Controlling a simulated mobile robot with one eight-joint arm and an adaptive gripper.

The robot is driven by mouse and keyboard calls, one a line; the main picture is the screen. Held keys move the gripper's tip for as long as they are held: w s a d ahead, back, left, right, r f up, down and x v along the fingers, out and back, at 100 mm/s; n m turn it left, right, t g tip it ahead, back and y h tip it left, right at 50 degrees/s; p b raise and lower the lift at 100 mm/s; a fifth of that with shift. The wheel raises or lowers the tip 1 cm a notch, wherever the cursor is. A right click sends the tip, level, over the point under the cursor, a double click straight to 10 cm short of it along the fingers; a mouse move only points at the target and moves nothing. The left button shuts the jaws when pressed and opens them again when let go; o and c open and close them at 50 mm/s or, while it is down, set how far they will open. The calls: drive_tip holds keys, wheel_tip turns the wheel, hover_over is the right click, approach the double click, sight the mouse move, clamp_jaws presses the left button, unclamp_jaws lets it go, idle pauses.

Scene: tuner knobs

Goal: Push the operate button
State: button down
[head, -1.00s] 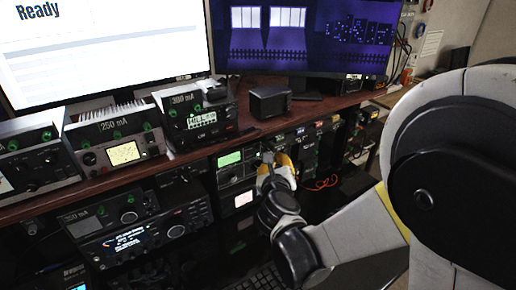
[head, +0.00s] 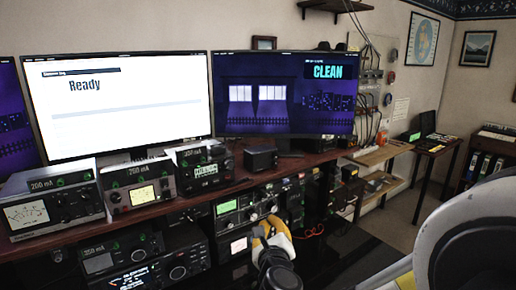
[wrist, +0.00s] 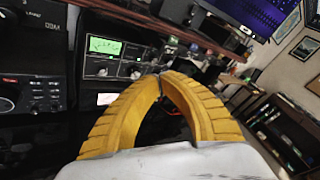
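My gripper (head: 270,226) has yellow ridged fingers. In the wrist view its fingertips (wrist: 160,77) meet with nothing visible between them, so it is shut and empty. It is at the front of the lower equipment rack, just right of a black unit with a green-lit meter (head: 227,207); that meter also shows in the wrist view (wrist: 105,46). Knobs on that unit are close to the fingertips. I cannot tell whether the fingers touch the panel. No label reading operate is legible, so I cannot pick out the operate button.
A wooden shelf (head: 150,215) carries several radio units, including one with a yellow meter (head: 142,195). A white monitor reading Ready (head: 120,112) and a purple one reading CLEAN (head: 285,95) stand behind. Open floor (head: 385,235) lies to the right.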

drive_tip(key=s+r+n+y, duration=0.55)
drive_tip(key=r+n, duration=0.55)
drive_tip(key=n, duration=0.5)
drive_tip(key=s+d+f+n+g+h, duration=0.2)
drive_tip(key=s+d+f+n+g, duration=0.2)
drive_tip(key=s, duration=0.6)
drive_tip(key=s+d+f+n+g+h, duration=0.3)
drive_tip(key=s+d+f+n+g, duration=0.2)
drive_tip(key=s+d+f+n, duration=0.3)
drive_tip(key=s+d+f, duration=0.2)
drive_tip(key=d, duration=0.2)
drive_tip(key=shift+n+h, duration=0.3)
drive_tip(key=shift+h, duration=0.05)
drive_tip(key=shift+s+a+f, duration=0.1)
drive_tip(key=shift+a, duration=0.05)
